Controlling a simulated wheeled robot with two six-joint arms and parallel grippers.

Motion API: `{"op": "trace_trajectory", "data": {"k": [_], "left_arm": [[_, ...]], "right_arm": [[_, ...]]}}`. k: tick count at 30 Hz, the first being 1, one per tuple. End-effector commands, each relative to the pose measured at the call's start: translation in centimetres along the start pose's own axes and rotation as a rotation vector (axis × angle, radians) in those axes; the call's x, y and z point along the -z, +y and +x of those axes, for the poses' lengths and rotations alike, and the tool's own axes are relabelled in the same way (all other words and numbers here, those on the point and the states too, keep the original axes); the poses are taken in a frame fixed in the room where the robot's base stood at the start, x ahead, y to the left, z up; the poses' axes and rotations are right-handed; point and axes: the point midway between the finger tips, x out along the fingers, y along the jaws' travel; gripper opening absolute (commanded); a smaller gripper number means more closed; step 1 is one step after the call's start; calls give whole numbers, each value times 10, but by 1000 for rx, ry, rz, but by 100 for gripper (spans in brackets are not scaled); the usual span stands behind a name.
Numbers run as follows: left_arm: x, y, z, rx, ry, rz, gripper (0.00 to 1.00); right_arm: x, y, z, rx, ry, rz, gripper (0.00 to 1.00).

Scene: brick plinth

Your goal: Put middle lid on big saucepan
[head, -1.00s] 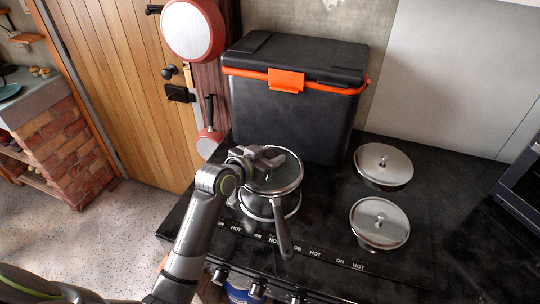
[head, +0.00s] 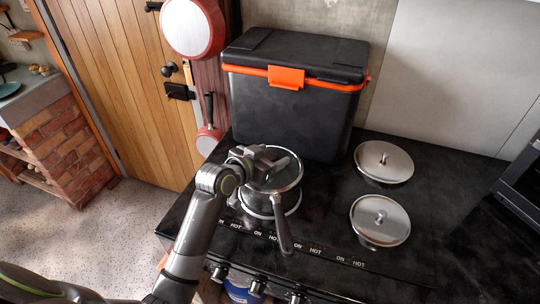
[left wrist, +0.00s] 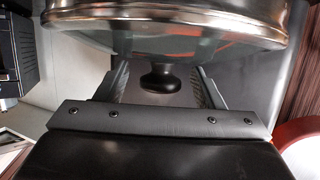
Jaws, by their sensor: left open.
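A glass lid (head: 284,178) with a metal rim rests on a saucepan (head: 274,203) at the stove's left; I cannot tell whether it is fully seated. The pan's long handle (head: 282,230) points to the front. My left gripper (head: 262,160) is over the lid. In the left wrist view, its open fingers (left wrist: 160,88) stand on both sides of the lid's black knob (left wrist: 161,79), with gaps beside it. The lid (left wrist: 165,22) also shows there. My arm and gripper hide part of the lid's left side. My right gripper is not in view.
Two steel lids with knobs lie on the right of the black stove (head: 325,205): a back one (head: 370,171) and a front one (head: 368,228). A black box (head: 285,120) with orange trim stands behind the saucepan. Red pans (head: 192,30) hang on the left.

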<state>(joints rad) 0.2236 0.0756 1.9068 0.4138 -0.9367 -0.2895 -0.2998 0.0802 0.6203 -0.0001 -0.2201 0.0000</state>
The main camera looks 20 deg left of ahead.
Motion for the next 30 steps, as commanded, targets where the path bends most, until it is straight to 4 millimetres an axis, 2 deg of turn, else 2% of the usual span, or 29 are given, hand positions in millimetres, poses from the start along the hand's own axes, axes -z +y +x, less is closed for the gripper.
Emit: {"op": "trace_trajectory", "data": {"k": [7, 11, 20, 30], "left_arm": [[-2, 0, -2, 0, -3, 0, 62], [-2, -1, -13, 1, -1, 0, 62], [-2, 0, -63, 2, 0, 4, 62], [-2, -1, -129, 3, -2, 7, 62]], "right_arm": [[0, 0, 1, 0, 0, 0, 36], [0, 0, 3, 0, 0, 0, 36], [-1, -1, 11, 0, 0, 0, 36], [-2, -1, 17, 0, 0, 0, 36]]}}
